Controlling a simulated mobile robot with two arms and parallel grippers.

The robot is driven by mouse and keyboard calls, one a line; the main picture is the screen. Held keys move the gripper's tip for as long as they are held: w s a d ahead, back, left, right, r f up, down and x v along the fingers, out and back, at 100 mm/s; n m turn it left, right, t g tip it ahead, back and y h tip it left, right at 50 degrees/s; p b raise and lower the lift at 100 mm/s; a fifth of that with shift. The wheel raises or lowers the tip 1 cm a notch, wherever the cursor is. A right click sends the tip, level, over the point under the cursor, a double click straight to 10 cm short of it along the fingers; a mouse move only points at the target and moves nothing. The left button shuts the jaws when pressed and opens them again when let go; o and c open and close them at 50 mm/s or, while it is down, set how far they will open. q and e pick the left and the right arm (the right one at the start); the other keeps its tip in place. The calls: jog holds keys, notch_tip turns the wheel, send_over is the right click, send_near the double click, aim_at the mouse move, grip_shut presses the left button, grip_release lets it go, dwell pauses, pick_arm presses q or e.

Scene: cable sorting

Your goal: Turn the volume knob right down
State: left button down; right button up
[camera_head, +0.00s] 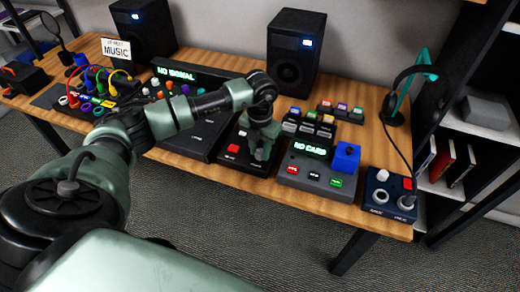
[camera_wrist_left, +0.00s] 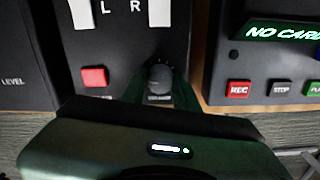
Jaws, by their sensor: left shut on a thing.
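The volume knob (camera_wrist_left: 160,79) is a small dark round knob on a black panel, seen in the left wrist view with tick marks above it and a label below it. My left gripper (camera_wrist_left: 160,92) is around the knob, with a finger on each side, shut on it. In the head view my left gripper (camera_head: 262,150) points down onto the front of the small black unit (camera_head: 231,160) and hides the knob. The knob's exact setting is too small to read. My right gripper is in neither view.
A red button (camera_wrist_left: 94,77) lies left of the knob. A "NO CARD" recorder (camera_head: 312,179) stands close on the right. A mixer (camera_head: 190,140), cables, speakers (camera_head: 295,50) and a blue box (camera_head: 391,195) fill the wooden table (camera_head: 400,150).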

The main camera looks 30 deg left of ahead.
aim_at(260, 152)
pick_arm(q)
jog(key=shift+w+n, duration=0.1)
jog(key=shift+n, duration=1)
jog(key=shift+r, duration=0.1)
jog(key=c, duration=1.1)
grip_release()
jog(key=shift+o, duration=0.2)
notch_tip(260, 152, up, 8)
jog(key=shift+f+b, duration=0.15)
jog(key=shift+b, duration=0.25)
